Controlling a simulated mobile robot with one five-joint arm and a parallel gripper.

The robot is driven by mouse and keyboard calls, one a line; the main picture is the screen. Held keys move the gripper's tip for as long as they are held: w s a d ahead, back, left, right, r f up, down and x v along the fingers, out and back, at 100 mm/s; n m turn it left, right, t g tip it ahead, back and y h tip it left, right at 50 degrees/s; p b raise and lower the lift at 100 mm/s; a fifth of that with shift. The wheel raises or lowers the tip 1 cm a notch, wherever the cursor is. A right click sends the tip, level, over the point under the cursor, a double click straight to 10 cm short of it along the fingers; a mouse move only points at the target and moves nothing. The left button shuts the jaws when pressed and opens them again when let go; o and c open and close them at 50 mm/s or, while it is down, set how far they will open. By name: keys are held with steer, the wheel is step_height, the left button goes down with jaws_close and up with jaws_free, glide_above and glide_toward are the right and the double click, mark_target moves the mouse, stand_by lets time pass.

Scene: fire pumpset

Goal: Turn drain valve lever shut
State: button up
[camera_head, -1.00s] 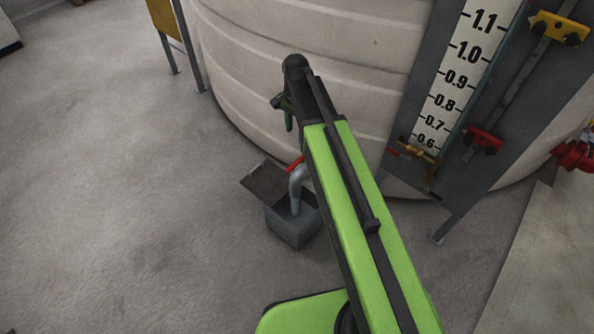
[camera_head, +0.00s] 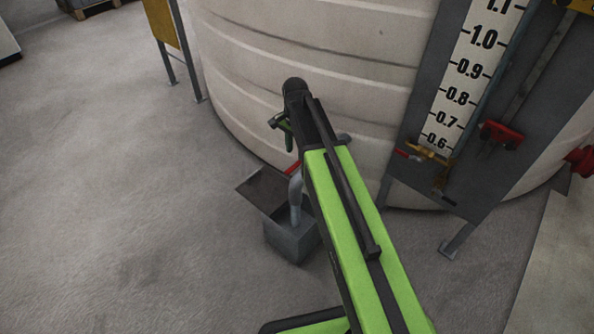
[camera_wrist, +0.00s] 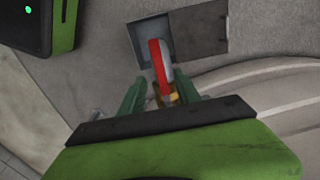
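The drain valve's red lever (camera_head: 293,168) shows beside my arm in the head view, above a grey bent outlet pipe (camera_head: 296,200). In the wrist view the red lever (camera_wrist: 159,62) points up the picture, with brass-coloured valve parts (camera_wrist: 171,96) at its lower end. My gripper (camera_wrist: 160,82) is open, its two green fingers on either side of the lever's lower part. I see gaps on both sides; whether the fingers are level with the lever or above it I cannot tell. In the head view my gripper (camera_head: 285,132) is partly hidden by my arm.
A grey open drain box (camera_head: 290,240) with a tilted lid (camera_head: 262,192) stands below the pipe. A large white tank (camera_head: 300,60) rises behind. A level gauge board (camera_head: 465,90) with small valves stands to the right. The floor at left is clear.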

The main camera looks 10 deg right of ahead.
mark_target(296, 164)
step_height(296, 164, down, 6)
steer(key=b, duration=0.4)
steer(key=shift+r, duration=0.15)
steer(key=shift+r, duration=0.15)
jaws_close()
stand_by(0.7)
steer(key=shift+w+d, duration=0.1)
